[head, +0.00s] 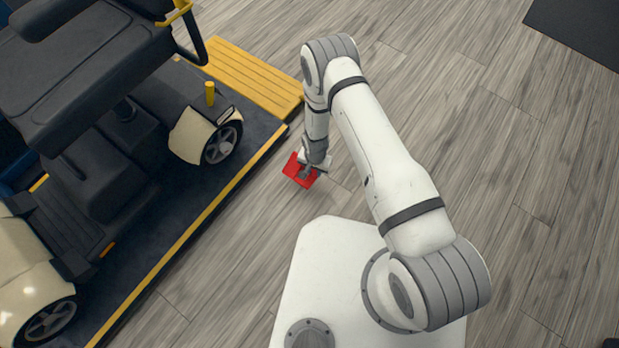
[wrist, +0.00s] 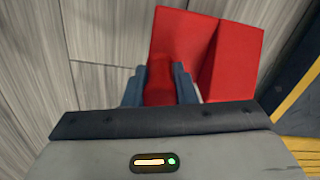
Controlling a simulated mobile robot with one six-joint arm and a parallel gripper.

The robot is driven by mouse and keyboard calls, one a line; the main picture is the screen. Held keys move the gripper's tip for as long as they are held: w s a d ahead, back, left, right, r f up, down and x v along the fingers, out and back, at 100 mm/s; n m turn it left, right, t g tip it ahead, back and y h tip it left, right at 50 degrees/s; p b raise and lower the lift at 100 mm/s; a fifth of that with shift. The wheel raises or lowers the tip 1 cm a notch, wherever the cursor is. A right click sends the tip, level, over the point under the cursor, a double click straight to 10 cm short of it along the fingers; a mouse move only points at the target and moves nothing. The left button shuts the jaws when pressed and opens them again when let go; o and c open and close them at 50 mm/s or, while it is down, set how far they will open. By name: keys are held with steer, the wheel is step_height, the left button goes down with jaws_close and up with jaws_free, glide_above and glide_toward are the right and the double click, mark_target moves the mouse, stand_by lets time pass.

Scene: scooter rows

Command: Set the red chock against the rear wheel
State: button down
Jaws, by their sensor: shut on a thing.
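The red chock (head: 294,169) is in my gripper (head: 309,172), beside the platform's yellow edge in the head view. In the wrist view the red chock (wrist: 232,52) shows a slanted block shape, and my gripper's blue-grey fingers (wrist: 159,84) are shut on its narrower red part. A scooter with a cream body and dark seat stands on the dark platform. One wheel (head: 222,143), under a cream fender at the scooter's upper right end, is nearest the chock, with a gap between them. Another wheel (head: 50,319) is at the lower left. The chock's underside is hidden.
The dark platform (head: 185,205) has a yellow edge strip, which also shows at right in the wrist view (wrist: 296,95). A yellow ramp (head: 250,80) joins its upper end. A yellow post (head: 210,93) stands near the wheel. Wood floor is clear at right; a dark mat (head: 580,25) lies top right.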

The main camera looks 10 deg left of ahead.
mark_target(314, 177)
steer(key=shift+f+b, duration=0.85)
steer(key=shift+f, duration=1.9)
steer(key=shift+f, duration=0.15)
steer(key=c, duration=1.2)
jaws_free()
step_height(314, 177, up, 12)
steer(key=p, duration=0.4)
steer(key=shift+r, duration=0.2)
